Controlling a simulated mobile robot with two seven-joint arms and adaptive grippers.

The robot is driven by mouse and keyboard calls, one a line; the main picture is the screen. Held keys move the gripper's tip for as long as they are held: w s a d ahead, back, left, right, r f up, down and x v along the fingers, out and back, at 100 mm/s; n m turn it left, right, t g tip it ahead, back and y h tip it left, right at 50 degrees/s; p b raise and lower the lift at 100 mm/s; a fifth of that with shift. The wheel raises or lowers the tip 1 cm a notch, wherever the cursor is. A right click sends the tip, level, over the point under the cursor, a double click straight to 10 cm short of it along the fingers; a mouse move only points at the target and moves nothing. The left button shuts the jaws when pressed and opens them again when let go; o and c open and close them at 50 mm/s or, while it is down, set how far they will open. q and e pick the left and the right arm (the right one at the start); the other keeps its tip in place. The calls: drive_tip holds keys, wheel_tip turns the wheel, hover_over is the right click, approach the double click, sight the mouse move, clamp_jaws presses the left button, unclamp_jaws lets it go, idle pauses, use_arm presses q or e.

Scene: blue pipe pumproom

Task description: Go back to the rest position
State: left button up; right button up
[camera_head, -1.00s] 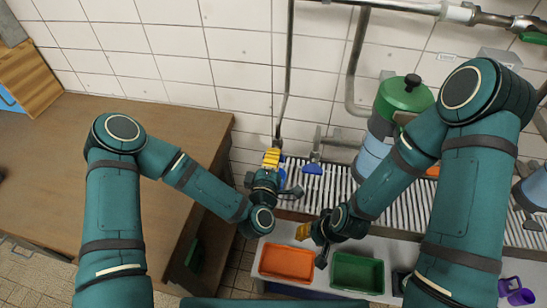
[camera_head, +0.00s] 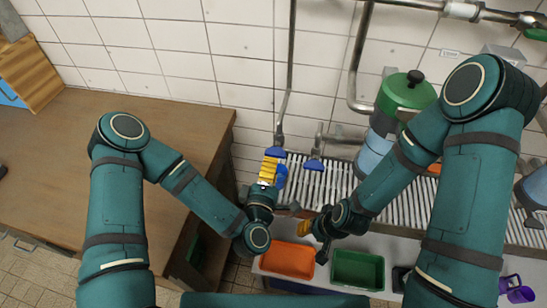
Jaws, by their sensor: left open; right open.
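An orange tray (camera_head: 288,260) and a green tray (camera_head: 358,270) sit on the counter below the grippers. Behind are the metal rack (camera_head: 318,188), a blue-headed tool (camera_head: 315,164), pipes and a green-lidded container (camera_head: 406,92). A wooden table (camera_head: 60,165) stands left, largely clear.

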use_arm(q)
drive_tip(key=shift+s+a, duration=0.2)
drive_tip(key=shift+s, duration=0.75)
wheel_tip(320, 180, down, 12)
drive_tip(key=s+r+m+g+h, duration=0.1)
drive_tip(key=s+m+g+h, duration=0.2)
drive_tip(key=m+g, duration=0.65)
drive_tip(key=s+a+f+m+g+y+b, duration=0.1)
drive_tip(key=s+a+f+m+g+y, duration=0.1)
drive_tip(key=s+a+f+m+g, duration=0.2)
drive_tip(key=s+a+g, duration=0.2)
drive_tip(key=s+a, duration=0.1)
drive_tip(key=a, duration=0.1)
drive_tip(key=shift+a+f+y, duration=0.15)
drive_tip(key=shift+f+y, duration=0.15)
drive_tip(key=shift+f, duration=0.05)
